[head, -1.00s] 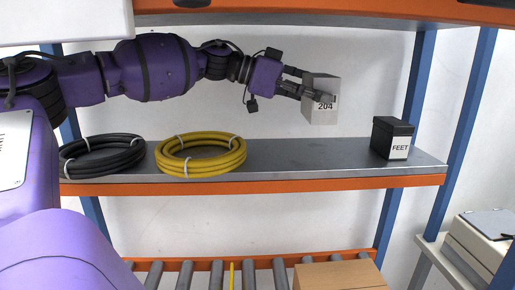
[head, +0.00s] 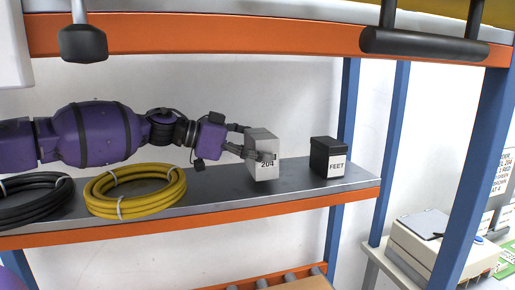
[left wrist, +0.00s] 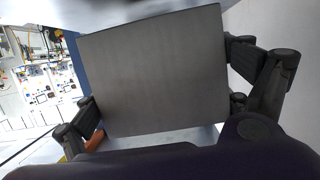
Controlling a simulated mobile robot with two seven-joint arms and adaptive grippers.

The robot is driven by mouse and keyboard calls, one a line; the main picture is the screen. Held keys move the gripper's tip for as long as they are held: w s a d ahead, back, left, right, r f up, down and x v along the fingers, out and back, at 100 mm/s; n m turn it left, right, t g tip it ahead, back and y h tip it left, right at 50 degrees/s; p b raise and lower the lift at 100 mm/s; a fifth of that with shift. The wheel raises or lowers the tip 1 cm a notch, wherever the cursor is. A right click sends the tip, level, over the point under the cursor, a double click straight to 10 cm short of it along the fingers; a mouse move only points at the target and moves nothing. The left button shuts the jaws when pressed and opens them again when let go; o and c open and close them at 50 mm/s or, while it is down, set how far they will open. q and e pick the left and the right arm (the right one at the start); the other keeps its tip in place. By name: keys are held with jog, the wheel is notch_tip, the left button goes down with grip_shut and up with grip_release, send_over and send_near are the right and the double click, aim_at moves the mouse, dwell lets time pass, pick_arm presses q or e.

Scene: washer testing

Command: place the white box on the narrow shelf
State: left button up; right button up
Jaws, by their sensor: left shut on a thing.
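The white box (head: 262,144), marked 204, looks light grey and stands about upright at the shelf between the yellow hose coil and the black FEET box. My left gripper (head: 252,151) is shut on it from the left, a finger across its front. In the left wrist view the box (left wrist: 155,75) fills the middle between the fingers. The narrow shelf (head: 220,192) is a grey metal board with an orange front edge. I cannot tell whether the box's bottom touches it. My right gripper is not in view.
A yellow hose coil (head: 135,190) and a black hose coil (head: 30,200) lie left on the shelf. The black FEET box (head: 328,157) stands right of the white box. An orange beam (head: 230,35) runs above, and blue posts (head: 346,105) stand at the right.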

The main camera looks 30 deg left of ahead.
pick_arm(q)
jog(key=shift+w+r, duration=0.1)
jog(key=shift+f, duration=0.3)
jog(key=shift+f, duration=0.3)
jog(key=o, duration=1.3)
